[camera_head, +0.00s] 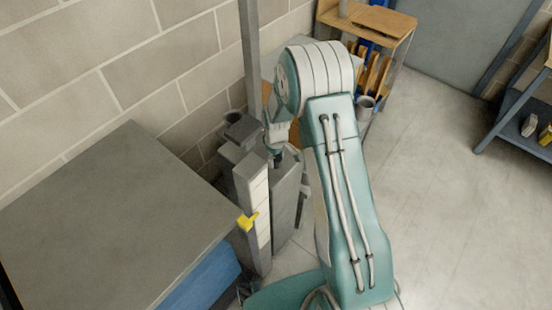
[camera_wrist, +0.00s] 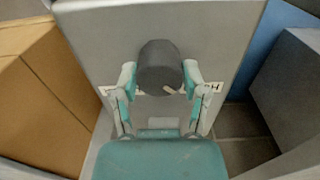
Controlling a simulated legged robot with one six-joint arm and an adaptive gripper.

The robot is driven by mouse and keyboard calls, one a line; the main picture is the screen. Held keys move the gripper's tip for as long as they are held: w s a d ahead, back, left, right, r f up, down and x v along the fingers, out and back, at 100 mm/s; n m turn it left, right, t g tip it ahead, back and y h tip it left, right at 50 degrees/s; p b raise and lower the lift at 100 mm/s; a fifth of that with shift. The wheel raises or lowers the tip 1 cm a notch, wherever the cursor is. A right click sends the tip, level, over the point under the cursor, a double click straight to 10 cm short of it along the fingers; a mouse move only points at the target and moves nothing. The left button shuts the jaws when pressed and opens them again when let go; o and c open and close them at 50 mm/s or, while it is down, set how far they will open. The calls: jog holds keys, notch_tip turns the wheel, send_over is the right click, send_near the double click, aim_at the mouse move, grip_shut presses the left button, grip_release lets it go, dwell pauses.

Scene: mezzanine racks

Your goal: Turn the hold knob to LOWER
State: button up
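The hold knob (camera_wrist: 160,66) is a dark grey round knob on a light grey panel (camera_wrist: 105,35) in the wrist view. A small pale mark shows at its lower right edge. My gripper (camera_wrist: 160,77) has one finger on each side of the knob, with the pads against its left and right sides. Parts of white lettered labels show beside the fingers, mostly covered, so I cannot read them. In the head view my gripper (camera_head: 275,150) is at the top of the grey column unit by the wall, and the knob is hidden there.
A large grey-topped block (camera_head: 115,215) with a blue side stands at the left of the head view. A yellow piece (camera_head: 247,221) sticks out from the column unit. A wooden-topped rack (camera_head: 375,20) stands behind my arm. The floor (camera_head: 440,190) at right is clear.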

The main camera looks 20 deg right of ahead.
jog(key=shift+c, duration=0.4)
jog(key=shift+f, duration=0.1)
